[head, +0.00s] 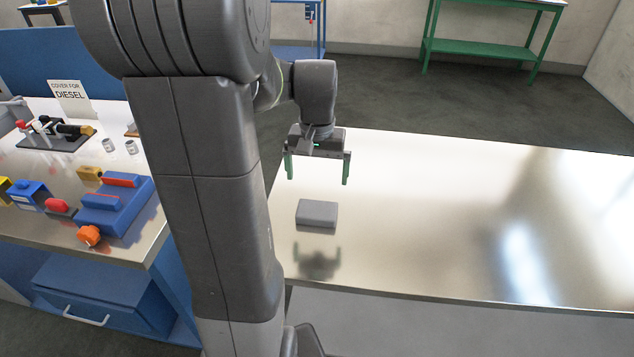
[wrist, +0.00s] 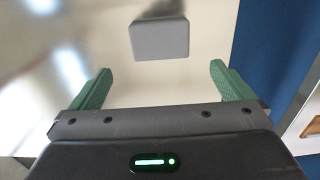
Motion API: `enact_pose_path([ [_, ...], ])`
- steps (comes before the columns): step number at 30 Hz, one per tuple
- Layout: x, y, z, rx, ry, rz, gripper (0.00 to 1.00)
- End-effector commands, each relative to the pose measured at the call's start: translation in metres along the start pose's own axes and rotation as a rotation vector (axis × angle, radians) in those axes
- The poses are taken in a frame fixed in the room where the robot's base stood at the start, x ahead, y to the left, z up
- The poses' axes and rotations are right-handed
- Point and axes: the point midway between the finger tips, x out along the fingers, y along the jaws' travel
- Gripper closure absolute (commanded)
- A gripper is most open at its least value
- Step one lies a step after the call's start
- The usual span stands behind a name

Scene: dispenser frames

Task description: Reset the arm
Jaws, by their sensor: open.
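My gripper (head: 317,170) hangs over the left part of a shiny metal table, its two green fingers apart with nothing between them. In the wrist view my gripper (wrist: 160,85) also shows open and empty. A small grey block (head: 317,214) lies on the table below and in front of the fingers, apart from them. The grey block (wrist: 160,39) shows beyond the fingertips in the wrist view.
The metal table (head: 440,220) is otherwise bare. At left, partly hidden by my arm, a workbench (head: 60,225) holds a blue device (head: 115,205), an orange knob (head: 88,235) and a "COVER FOR DIESEL" sign (head: 69,93). A green table (head: 480,48) stands at the back.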

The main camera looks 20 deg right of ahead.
Motion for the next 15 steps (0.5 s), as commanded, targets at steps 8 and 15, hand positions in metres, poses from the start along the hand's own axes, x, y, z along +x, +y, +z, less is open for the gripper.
enact_pose_path([
  [8, -0.0027, 0.0000, 0.0001, 0.000, 0.000, 0.000, 0.00],
  [15, 0.0063, 0.0000, -0.0001, 0.000, -0.001, 0.000, 0.00],
])
